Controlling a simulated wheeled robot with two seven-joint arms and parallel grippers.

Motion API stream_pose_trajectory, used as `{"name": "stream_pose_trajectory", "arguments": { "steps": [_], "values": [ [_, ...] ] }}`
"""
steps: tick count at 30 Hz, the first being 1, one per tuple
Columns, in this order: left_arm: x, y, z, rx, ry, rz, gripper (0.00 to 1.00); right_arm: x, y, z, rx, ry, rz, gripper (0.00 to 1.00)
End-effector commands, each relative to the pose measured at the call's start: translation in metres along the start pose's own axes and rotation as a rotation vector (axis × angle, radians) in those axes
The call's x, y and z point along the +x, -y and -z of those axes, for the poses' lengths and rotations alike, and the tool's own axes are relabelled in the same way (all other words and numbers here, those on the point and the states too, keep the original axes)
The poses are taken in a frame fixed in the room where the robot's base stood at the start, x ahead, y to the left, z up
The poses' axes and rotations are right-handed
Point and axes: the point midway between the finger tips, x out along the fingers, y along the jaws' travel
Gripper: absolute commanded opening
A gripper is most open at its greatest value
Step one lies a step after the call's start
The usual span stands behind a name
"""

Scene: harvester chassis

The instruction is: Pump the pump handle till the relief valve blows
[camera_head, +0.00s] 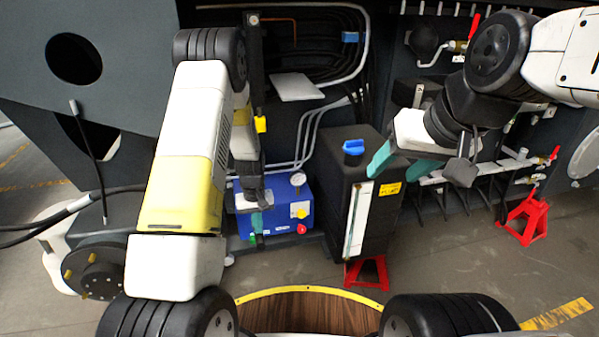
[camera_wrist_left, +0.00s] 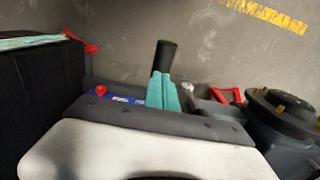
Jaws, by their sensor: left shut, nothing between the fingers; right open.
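The blue pump box (camera_head: 278,210) stands on the floor, left of the black tank. It carries a round gauge (camera_head: 298,179), a yellow part (camera_head: 300,210) and a red knob (camera_head: 301,229). My left gripper (camera_head: 257,222) points down over the box's left front and is shut and empty. In the left wrist view, an upright black cylinder (camera_wrist_left: 165,55), likely the pump handle's grip, shows just beyond my shut teal fingers (camera_wrist_left: 162,92). I cannot tell whether they touch. I cannot pick out the relief valve. My right gripper (camera_head: 398,162) is open and empty beside the tank's top.
The black tank (camera_head: 372,215) with a blue cap (camera_head: 353,147) stands close right of the pump box. Red stands (camera_head: 525,218) sit on the floor, and pipes and hoses line the chassis behind. A wheel hub (camera_head: 95,270) is at the left. Floor at the right front is clear.

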Motion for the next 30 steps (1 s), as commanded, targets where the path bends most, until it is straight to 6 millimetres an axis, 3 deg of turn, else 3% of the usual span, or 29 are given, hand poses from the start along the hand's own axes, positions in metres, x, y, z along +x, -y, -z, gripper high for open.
{"name": "stream_pose_trajectory", "arguments": {
  "steps": [11,30],
  "values": [
    [0.002,0.000,0.000,0.000,0.000,0.000,0.00,0.000,0.000,0.000,0.000,0.000,0.000,0.56],
    [0.050,0.001,0.005,-0.001,-0.002,0.000,0.00,0.000,0.000,0.000,0.000,0.000,0.000,0.56]
  ]
}}
